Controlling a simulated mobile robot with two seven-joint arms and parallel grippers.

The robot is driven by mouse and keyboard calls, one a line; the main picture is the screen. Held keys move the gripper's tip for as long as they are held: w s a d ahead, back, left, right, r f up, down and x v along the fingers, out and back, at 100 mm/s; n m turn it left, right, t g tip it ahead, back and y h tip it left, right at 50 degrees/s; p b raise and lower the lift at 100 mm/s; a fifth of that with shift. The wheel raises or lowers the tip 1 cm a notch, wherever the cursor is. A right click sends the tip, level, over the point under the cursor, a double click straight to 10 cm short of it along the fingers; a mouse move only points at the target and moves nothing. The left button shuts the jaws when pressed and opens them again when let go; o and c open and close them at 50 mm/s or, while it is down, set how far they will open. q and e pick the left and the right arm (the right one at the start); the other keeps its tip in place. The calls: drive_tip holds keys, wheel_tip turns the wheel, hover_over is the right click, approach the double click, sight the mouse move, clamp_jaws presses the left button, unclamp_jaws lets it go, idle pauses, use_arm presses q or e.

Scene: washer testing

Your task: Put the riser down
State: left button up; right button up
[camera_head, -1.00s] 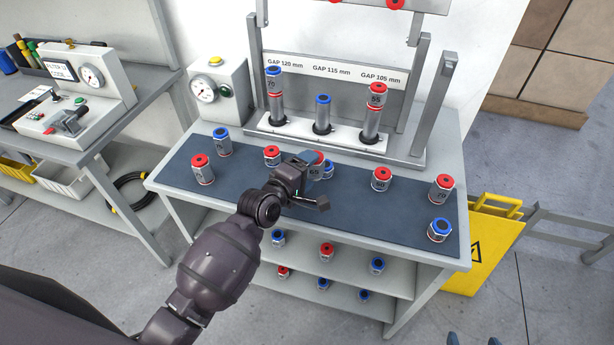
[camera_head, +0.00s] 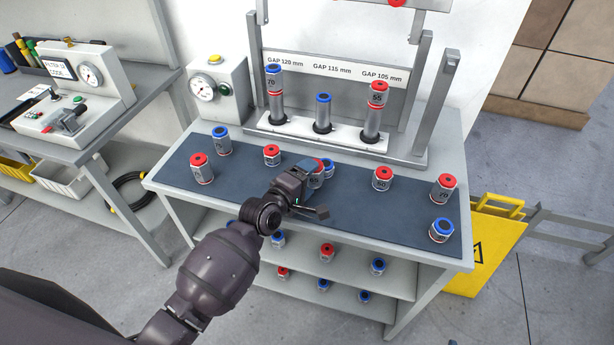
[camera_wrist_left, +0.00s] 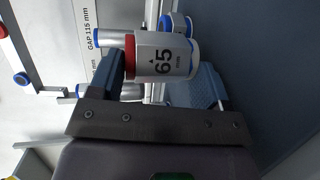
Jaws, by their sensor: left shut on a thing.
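My left gripper (camera_head: 308,176) is over the middle of the dark mat (camera_head: 350,206). It is shut on the riser marked 65 mm (camera_wrist_left: 162,56), a pale cylinder with a red end and a white end. In the head view the riser (camera_head: 318,170) is mostly hidden behind the gripper. In the left wrist view it sits between the two fingers of the gripper (camera_wrist_left: 158,65). I cannot tell whether its base touches the mat. My right gripper is in neither view.
A blue-topped riser (camera_head: 329,167) stands close behind the held one. Other risers stand around: a red-topped one (camera_head: 272,155) to the left, one marked 50 (camera_head: 382,180) to the right. The gap fixture (camera_head: 350,136) holds stacked risers behind. The mat's front middle is clear.

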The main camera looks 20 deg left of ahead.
use_arm(q)
drive_tip(key=o, duration=1.3)
drive_tip(key=shift+s, duration=0.1)
drive_tip(key=shift+c, duration=0.2)
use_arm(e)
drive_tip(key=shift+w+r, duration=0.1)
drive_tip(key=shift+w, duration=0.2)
use_arm(q)
drive_tip(key=shift+f, duration=0.1)
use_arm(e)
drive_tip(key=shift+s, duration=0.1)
use_arm(q)
drive_tip(key=r+p+v, duration=0.1)
drive_tip(key=v, duration=1)
drive_tip(key=s+a+f+m+g+y, duration=0.1)
drive_tip(key=s+a+f+m+y, duration=0.2)
drive_tip(key=s+a+f+m, duration=0.2)
drive_tip(key=s+a+f+m+g+y, duration=0.2)
drive_tip(key=s+a+f+m+y, duration=0.1)
drive_tip(key=s+f+m, duration=0.4)
drive_tip(key=s+a+m, duration=0.1)
drive_tip(key=s+m, duration=0.1)
drive_tip(key=s, duration=0.2)
drive_tip(key=shift+s+a+m, duration=0.3)
drive_tip(key=shift+s+a, duration=0.1)
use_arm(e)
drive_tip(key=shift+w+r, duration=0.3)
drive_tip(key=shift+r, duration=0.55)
